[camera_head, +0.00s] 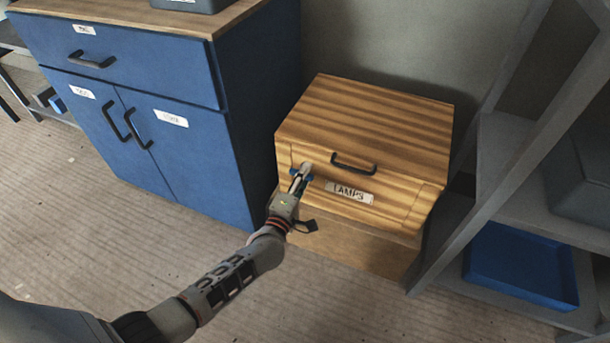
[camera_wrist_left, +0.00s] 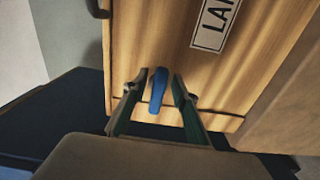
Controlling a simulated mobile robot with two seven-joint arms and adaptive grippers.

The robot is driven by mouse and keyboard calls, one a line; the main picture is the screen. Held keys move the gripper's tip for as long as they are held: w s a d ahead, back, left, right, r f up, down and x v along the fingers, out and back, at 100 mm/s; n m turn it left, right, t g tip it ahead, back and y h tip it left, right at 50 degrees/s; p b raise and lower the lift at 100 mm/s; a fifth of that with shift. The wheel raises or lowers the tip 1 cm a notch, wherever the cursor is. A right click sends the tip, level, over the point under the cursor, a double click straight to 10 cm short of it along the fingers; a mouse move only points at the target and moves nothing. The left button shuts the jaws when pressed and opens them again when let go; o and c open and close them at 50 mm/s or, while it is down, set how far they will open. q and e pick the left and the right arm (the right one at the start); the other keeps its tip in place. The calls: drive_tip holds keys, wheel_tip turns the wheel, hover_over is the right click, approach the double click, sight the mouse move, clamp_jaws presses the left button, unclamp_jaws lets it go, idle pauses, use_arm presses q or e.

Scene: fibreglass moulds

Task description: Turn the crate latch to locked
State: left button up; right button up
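The wooden crate (camera_head: 365,115) has a dark handle and a "LAMPS" label on its front. A blue latch (camera_wrist_left: 157,90) sits on that front near one edge. In the head view, only small blue parts of it show around my gripper. My left gripper (camera_head: 302,174) reaches the crate's front, left of the label. In the left wrist view, the gripper (camera_wrist_left: 160,84) is open with one finger on each side of the latch. Small gaps show between the latch and the fingers. My right gripper is in neither view.
A blue cabinet (camera_head: 175,150) with dark handles stands left of the crate. A grey shelf rack (camera_head: 515,190) with a blue tray (camera_head: 520,265) stands close on the right. The floor in front is clear apart from my arm.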

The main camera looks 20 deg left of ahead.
use_arm(q)
drive_tip(key=shift+s, duration=0.15)
drive_tip(key=s, duration=0.7)
drive_tip(key=shift+s+a, duration=0.15)
idle(0.5)
